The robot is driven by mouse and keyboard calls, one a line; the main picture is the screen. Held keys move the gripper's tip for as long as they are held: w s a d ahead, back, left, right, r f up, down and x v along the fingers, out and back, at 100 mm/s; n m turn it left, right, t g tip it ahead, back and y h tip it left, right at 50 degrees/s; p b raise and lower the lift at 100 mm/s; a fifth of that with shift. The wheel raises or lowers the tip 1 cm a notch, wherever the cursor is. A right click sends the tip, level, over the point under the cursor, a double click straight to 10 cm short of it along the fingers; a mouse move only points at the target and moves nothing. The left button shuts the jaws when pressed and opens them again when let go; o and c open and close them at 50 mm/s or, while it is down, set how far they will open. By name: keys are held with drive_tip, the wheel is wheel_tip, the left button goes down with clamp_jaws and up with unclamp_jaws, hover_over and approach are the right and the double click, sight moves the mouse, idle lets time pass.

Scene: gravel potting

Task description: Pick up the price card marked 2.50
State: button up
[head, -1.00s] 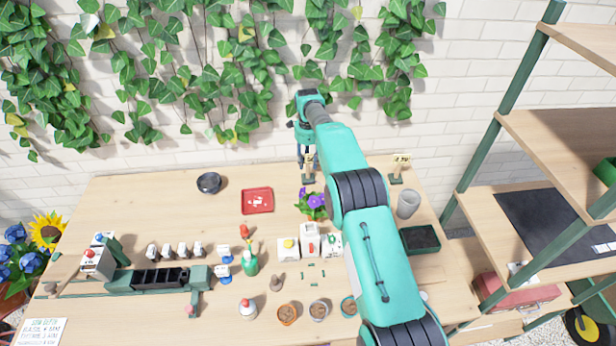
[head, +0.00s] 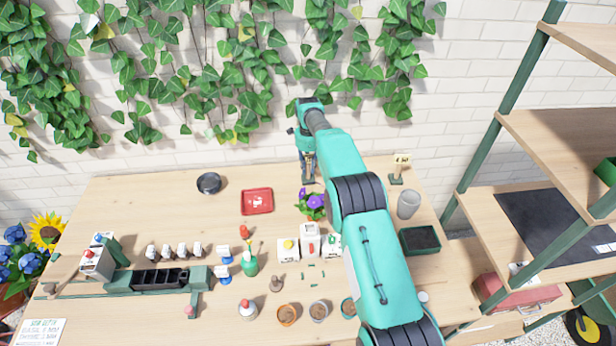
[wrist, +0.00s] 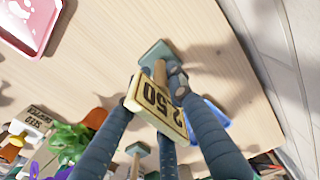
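The price card marked 2.50 (wrist: 158,108) is a cream card with dark digits. It stands on a wooden stem with a teal base (wrist: 155,52) in the wrist view. In the head view the card's base (head: 308,181) is at the back of the table, and my gripper (head: 307,158) is over it, hiding much of the card. In the wrist view my gripper (wrist: 154,90) has its fingers on either side of the card and stem. The fingertips stand apart, wider than the stem; whether one touches it is unclear.
A second card on a stand (head: 401,164) is to the right. A purple-flowered plant (head: 313,203) stands just in front, a red tray (head: 257,201) to the left, and a grey cup (head: 408,204) to the right. The brick wall is close behind.

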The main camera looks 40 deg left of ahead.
sight(308, 155)
clamp_jaws()
drive_tip(key=shift+r, duration=0.1)
drive_tip(key=shift+r+p, duration=0.55)
drive_tip(key=shift+r, duration=4.4)
